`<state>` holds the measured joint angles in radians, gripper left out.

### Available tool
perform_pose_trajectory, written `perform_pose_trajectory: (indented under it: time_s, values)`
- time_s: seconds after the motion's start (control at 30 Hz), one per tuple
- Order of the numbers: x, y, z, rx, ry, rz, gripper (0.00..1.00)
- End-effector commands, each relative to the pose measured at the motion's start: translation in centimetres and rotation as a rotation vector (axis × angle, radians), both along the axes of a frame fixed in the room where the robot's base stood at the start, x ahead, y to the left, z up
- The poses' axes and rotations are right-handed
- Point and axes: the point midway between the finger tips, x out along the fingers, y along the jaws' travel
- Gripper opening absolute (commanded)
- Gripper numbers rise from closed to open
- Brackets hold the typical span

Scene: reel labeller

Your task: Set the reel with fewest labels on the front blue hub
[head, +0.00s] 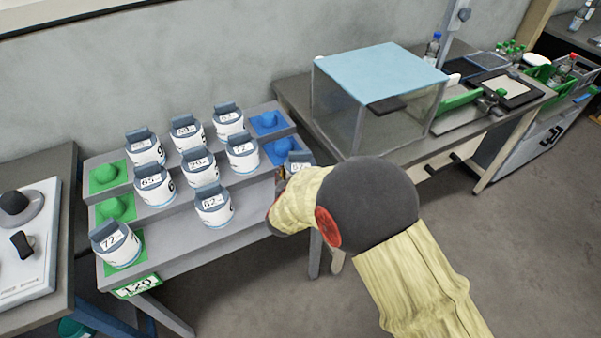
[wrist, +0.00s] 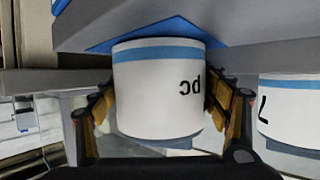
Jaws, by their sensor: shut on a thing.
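My gripper (wrist: 160,105) is shut on a white reel (wrist: 158,85) with blue bands, one finger on each side. The wrist view is upside down; the reel's base end meets or nearly meets a blue pad (wrist: 98,42) at the shelf edge, and I cannot tell whether it touches. In the head view the tag of this reel (head: 298,163), perhaps reading 67, shows behind my arm at the rack's front right. The front blue hub is hidden there. Blue hubs on the back step (head: 268,122) and middle step (head: 283,149) are bare.
The stepped grey rack (head: 190,236) holds several tagged reels, including 82 (head: 214,208), 65 (head: 155,188) and 72 (head: 118,248) on the front green pad. Two green hubs (head: 104,174) are bare. A clear box (head: 385,60) stands on the bench to the right.

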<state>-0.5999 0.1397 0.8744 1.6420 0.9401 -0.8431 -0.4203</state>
Motion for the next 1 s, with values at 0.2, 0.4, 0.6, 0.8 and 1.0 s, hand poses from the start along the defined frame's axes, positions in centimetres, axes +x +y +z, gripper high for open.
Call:
perform_pose_trajectory:
  time_s: [0.2,0.4,0.6,0.8,1.0]
  values:
    - [0.0,0.0,-0.2,0.001,-0.001,0.0,0.8]
    - [0.0,0.0,-0.2,0.0,0.0,0.0,0.83]
    - [-0.2,0.0,-0.2,-0.001,0.001,0.0,0.83]
    - [-1.4,0.2,0.5,0.0,0.001,0.001,0.83]
    - [-2.7,0.3,1.1,0.0,0.001,0.001,0.83]
